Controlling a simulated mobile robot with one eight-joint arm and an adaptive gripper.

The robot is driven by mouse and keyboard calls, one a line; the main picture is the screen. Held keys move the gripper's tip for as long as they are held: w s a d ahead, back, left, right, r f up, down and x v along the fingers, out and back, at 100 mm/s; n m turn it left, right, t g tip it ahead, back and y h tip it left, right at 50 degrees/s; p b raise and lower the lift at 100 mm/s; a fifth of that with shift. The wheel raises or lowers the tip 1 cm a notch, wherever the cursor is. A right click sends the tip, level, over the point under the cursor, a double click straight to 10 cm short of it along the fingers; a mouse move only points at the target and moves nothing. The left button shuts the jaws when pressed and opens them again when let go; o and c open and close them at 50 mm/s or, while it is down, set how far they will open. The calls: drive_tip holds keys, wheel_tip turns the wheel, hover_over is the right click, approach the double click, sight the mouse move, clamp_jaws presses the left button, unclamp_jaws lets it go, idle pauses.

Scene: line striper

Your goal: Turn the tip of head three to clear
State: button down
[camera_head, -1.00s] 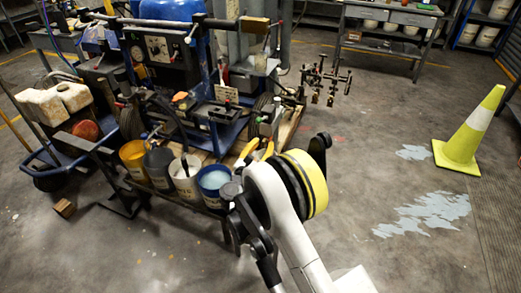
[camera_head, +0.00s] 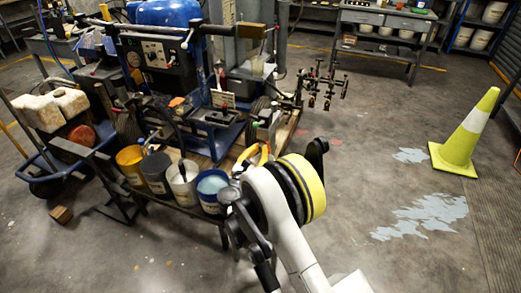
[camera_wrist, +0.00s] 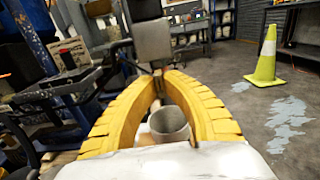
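The row of spray heads (camera_head: 320,88), small black and red parts on a bar, sticks out at the right of the line striper (camera_head: 215,120). The heads are too small to tell which is head three or how its tip is turned. My gripper (camera_head: 258,153) is left of and nearer than the heads, beside the striper's right edge. In the wrist view, the two curved yellow fingers of my gripper (camera_wrist: 162,76) converge at their tips. A dark thin part shows at the tips, below a grey block (camera_wrist: 151,40). I cannot tell whether the fingers touch it.
Open buckets (camera_head: 183,182) stand along the striper's front edge. A cart with white containers (camera_head: 50,108) is at the left. A yellow cone (camera_head: 460,140) stands on the right, by grey floor patches (camera_head: 425,215). A workbench (camera_head: 390,25) is at the back. The floor between is clear.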

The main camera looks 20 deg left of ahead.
drive_tip(key=m, duration=0.9)
drive_tip(key=m, duration=0.9)
drive_tip(key=shift+m, duration=0.3)
